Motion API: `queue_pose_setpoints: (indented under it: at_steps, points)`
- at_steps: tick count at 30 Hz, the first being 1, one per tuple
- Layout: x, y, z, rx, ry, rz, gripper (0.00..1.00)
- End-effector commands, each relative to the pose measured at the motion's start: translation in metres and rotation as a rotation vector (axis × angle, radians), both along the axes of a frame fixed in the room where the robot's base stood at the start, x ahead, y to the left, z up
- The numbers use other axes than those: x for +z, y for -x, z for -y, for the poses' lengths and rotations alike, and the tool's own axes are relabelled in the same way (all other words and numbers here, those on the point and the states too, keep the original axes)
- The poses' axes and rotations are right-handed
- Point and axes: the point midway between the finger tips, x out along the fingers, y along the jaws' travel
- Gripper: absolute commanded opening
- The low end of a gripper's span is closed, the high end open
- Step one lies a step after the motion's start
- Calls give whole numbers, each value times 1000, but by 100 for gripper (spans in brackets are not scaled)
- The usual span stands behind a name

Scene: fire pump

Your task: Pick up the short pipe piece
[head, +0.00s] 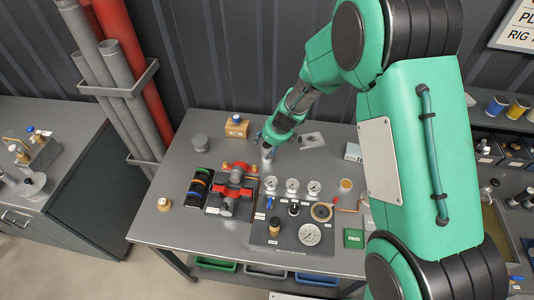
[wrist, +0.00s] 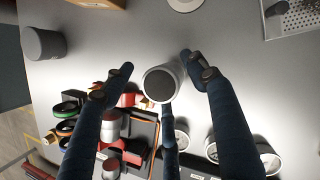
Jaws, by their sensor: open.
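The short pipe piece (wrist: 163,84) is a light grey cylinder with a dark round opening. It stands upright on the grey table and lies between my fingers in the wrist view. My gripper (wrist: 158,68) is open, with one finger on each side of the pipe piece and another finger below it in the picture. I cannot tell whether any finger touches it. In the head view, my gripper (head: 269,140) points down over the back middle of the table. The pipe piece (head: 266,153) shows only in small part beneath it.
A red valve assembly (head: 235,180) and several gauges (head: 292,186) stand close in front. A grey cylinder (head: 200,143) and a wooden block (head: 237,126) stand to the left. A perforated plate (head: 311,141) lies to the right. Grey and red pipes (head: 118,68) lean in a rack behind left.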

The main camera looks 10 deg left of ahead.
Motion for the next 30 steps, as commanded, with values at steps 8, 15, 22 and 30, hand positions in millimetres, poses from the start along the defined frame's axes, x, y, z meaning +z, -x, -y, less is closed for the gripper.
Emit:
queue_pose_setpoints:
  at_steps: [8, 15, 22, 30]
  points:
    - [0, 0, 0, 0, 0, 0, 42]
    - [1, -1, 0, 0, 0, 1, 4]
    - [2, -1, 0, 0, 0, 1, 4]
    - [23, -1, 0, 1, -1, 2, 4]
